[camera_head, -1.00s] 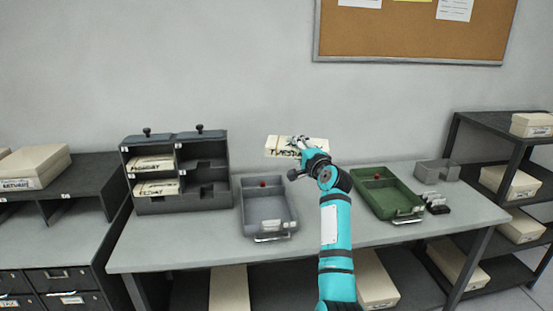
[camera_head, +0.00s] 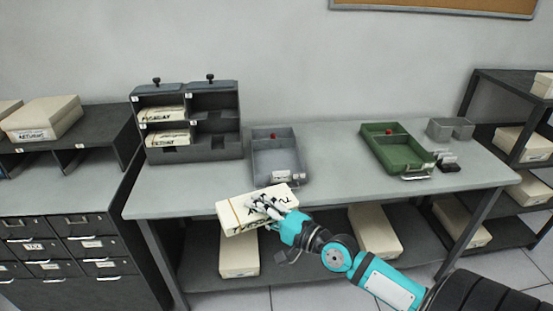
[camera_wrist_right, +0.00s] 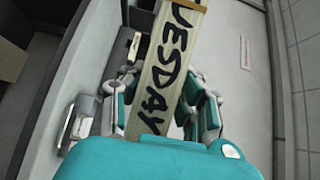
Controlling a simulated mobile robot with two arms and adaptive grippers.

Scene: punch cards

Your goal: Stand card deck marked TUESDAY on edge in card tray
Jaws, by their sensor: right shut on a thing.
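The cream card deck (camera_head: 234,209) marked TUESDAY is in my right gripper (camera_head: 264,207), in front of the table's front edge, just below the grey tray. In the right wrist view the deck (camera_wrist_right: 166,75) runs lengthwise between the fingers of my right gripper (camera_wrist_right: 166,103), and the letters "UESDAY" show on its face. My right gripper is shut on the deck. A grey open tray (camera_head: 262,150) with a red piece at its back stands on the table. A green open tray (camera_head: 372,140) stands to its right. My left gripper is not in view.
A dark rack (camera_head: 200,154) with two decks in its left slots stands on the table at left. Small grey bins (camera_head: 450,128) and dark blocks stand right of the green tray. The tabletop (camera_head: 325,160) between the trays is clear. Boxes sit on the shelf below.

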